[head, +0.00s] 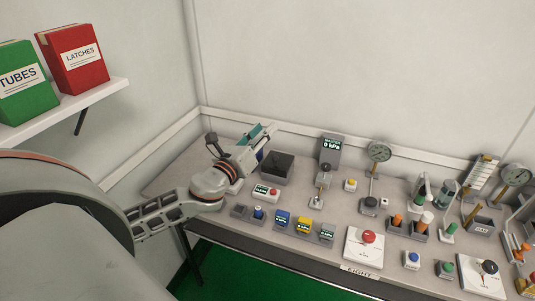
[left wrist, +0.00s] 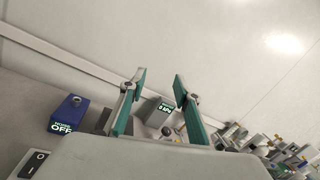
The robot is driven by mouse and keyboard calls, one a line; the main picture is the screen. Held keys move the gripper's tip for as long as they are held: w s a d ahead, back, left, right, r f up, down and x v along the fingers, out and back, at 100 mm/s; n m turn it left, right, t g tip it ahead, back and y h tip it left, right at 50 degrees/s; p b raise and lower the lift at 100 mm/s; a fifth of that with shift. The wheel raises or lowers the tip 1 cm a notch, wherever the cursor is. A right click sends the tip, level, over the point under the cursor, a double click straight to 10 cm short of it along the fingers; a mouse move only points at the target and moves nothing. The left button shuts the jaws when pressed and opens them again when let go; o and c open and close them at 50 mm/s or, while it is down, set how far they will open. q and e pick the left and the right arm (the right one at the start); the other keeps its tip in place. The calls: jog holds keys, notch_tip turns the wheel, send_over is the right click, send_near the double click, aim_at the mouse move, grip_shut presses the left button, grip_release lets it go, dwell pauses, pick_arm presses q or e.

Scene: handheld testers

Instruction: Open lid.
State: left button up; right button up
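My left gripper (head: 258,138) reaches over the back left of the bench in the head view. Its two teal-padded fingers stand apart with nothing between them in the left wrist view (left wrist: 157,88). No thing is clearly recognisable as a lid. A dark grey open-looking box (head: 277,167) stands just right of the gripper, and I cannot tell whether it has a lid. A grey tester reading 0 kPa (head: 330,150) stands further right; it also shows beyond the fingers in the left wrist view (left wrist: 160,111). My right gripper is in neither view.
A blue box reading OFF (left wrist: 68,116) is left of the fingers in the wrist view. Small testers, a white panel with a red button (head: 364,247), and a gauge (head: 379,151) crowd the bench (head: 215,229). Walls close off its back. A shelf (head: 95,98) holds binders.

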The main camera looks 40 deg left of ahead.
pick_arm(q)
notch_tip(320, 180, down, 6)
jog(key=a+b, duration=0.1)
jog(key=b, duration=0.3)
jog(key=g+b, duration=0.1)
jog(key=b, duration=0.5)
send_near(274, 160)
jog(key=shift+w+a+r, duration=0.15)
jog(key=shift+w+r, duration=0.15)
jog(key=shift+w, duration=0.55)
jog(key=shift+f, duration=0.2)
jog(key=shift+w+r, duration=0.1)
jog(key=shift+w, duration=0.3)
jog(key=w, duration=0.5)
jog(key=shift+w+a, duration=0.15)
jog(key=shift+a, duration=0.1)
jog(key=shift+w+b, duration=0.3)
jog(key=shift+w, duration=0.55)
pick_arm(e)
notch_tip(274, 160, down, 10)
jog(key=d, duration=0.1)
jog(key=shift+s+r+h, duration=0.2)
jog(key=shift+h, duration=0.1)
pick_arm(q)
grip_shut()
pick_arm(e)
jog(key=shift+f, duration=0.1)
